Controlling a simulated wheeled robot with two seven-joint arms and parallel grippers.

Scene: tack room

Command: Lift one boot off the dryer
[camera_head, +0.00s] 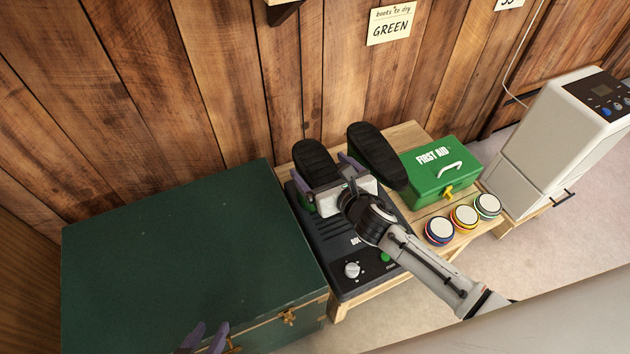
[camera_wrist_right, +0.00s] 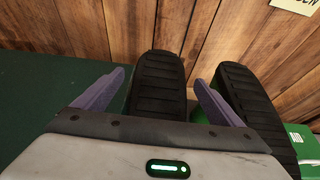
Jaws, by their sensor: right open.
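Two boots with black soles turned upward are on the black boot dryer (camera_head: 345,262), which has a knob and a green button. My right gripper (camera_head: 332,172) is open at the left boot (camera_head: 314,160), with one purple finger on each side of it. In the right wrist view the left boot (camera_wrist_right: 160,85) shows between the spread fingers (camera_wrist_right: 160,100). The right boot (camera_head: 377,152) stands beside it, and also shows in the wrist view (camera_wrist_right: 248,105), to the right of the right finger. My left gripper (camera_head: 206,338) shows only its purple fingertips at the bottom edge, low over the chest.
A large dark green chest (camera_head: 190,250) stands left of the dryer. A green first aid box (camera_head: 440,168) and several round tins (camera_head: 464,217) share the wooden bench to the right. A white appliance (camera_head: 560,135) stands further right.

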